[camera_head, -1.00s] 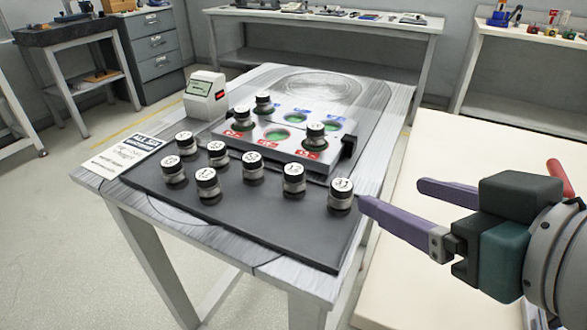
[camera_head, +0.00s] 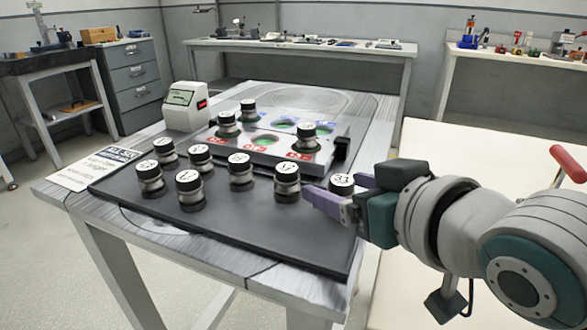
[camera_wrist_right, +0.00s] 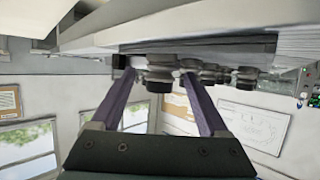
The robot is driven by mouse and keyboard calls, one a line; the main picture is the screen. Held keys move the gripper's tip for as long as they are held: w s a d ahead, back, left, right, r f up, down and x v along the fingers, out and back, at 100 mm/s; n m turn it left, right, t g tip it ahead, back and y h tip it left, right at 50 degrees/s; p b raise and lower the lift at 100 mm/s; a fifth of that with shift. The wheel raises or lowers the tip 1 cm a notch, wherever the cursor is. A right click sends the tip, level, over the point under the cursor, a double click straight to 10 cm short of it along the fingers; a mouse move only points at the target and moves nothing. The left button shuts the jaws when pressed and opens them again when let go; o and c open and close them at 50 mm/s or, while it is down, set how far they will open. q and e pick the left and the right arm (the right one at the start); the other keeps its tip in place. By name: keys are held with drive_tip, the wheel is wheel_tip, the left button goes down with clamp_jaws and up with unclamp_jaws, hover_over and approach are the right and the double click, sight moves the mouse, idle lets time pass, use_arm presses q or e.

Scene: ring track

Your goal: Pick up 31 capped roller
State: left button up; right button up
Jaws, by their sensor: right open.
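The capped roller 31 (camera_head: 341,181) stands upright on the black mat (camera_head: 270,232), at the right end of the front rollers. Its white cap shows "31"; its lower body is hidden behind my right gripper (camera_head: 332,192). The right gripper is open, with its purple fingers level with the roller, one in front of it and one behind. In the right wrist view, which is upside down, a roller (camera_wrist_right: 159,78) shows between the open fingers (camera_wrist_right: 159,78). I cannot tell whether either finger touches it. My left gripper is not in view.
Several similar capped rollers stand on the mat, the nearest being the one marked 17 (camera_head: 287,182). Behind them is a raised board (camera_head: 262,157) with green holes, holding 3 rollers. A white device (camera_head: 186,107) and a paper sheet (camera_head: 95,168) lie left. The mat's front is clear.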

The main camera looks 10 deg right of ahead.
drive_tip(key=shift+w+f, duration=0.15)
drive_tip(key=shift+w, duration=0.2)
drive_tip(key=shift+c, duration=0.2)
clamp_jaws()
